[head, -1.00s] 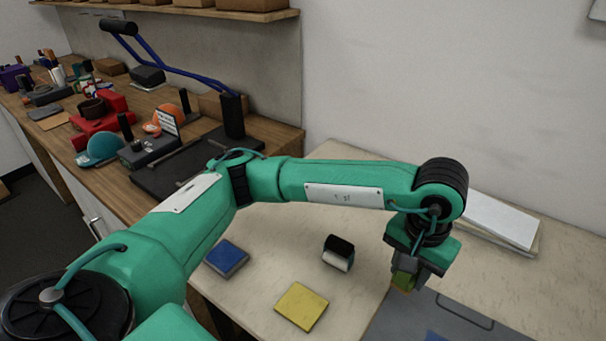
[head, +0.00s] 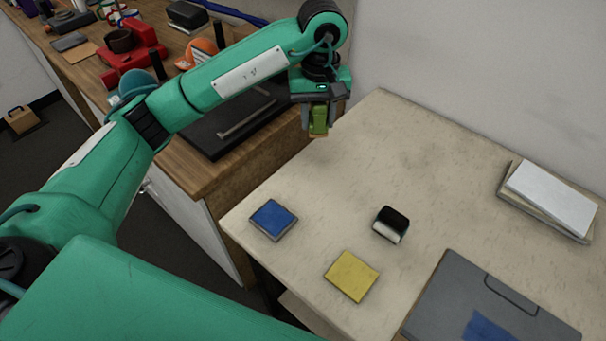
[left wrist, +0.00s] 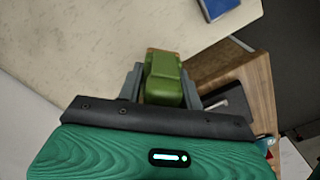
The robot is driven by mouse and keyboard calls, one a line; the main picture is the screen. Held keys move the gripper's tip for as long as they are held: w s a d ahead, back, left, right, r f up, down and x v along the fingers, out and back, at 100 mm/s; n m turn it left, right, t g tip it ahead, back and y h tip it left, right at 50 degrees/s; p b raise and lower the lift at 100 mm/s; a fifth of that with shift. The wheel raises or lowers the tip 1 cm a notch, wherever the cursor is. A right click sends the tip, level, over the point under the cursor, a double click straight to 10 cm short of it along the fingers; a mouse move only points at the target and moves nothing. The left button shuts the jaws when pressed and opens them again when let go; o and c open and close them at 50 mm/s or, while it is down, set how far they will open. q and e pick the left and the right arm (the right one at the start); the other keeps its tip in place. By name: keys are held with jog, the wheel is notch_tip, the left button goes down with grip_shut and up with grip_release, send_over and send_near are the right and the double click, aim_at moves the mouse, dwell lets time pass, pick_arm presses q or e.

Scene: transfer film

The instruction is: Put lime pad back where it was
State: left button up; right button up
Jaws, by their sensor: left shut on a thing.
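The lime pad (head: 319,120) is a small green block with a tan edge. My left gripper (head: 318,124) is shut on it and holds it in the air near the back left corner of the pale table (head: 300,185). The left wrist view also shows the lime pad (left wrist: 163,80) between the fingers of my left gripper (left wrist: 160,82). A blue pad (head: 272,219) and a yellow pad (head: 352,276) lie flat on the table. My right gripper is not in view.
A grey case (head: 470,295) lies at the front right. A white and tan stack (head: 550,198) lies at the back right. A cluttered wooden bench (head: 200,172) adjoins on the left.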

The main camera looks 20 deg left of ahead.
pick_arm(q)
jog(key=p, duration=0.4)
send_over(315, 185)
notch_tip(315, 185, down, 15)
jog(key=shift+r, duration=0.1)
jog(key=shift+f, duration=0.55)
notch_tip(315, 185, down, 3)
jog(key=shift+f+p, duration=0.1)
jog(key=shift+p, duration=0.45)
jog(key=shift+f+b, duration=0.2)
jog(key=shift+b, duration=0.1)
jog(key=o, duration=1)
jog(key=shift+c, duration=0.2)
jog(key=shift+r, duration=0.1)
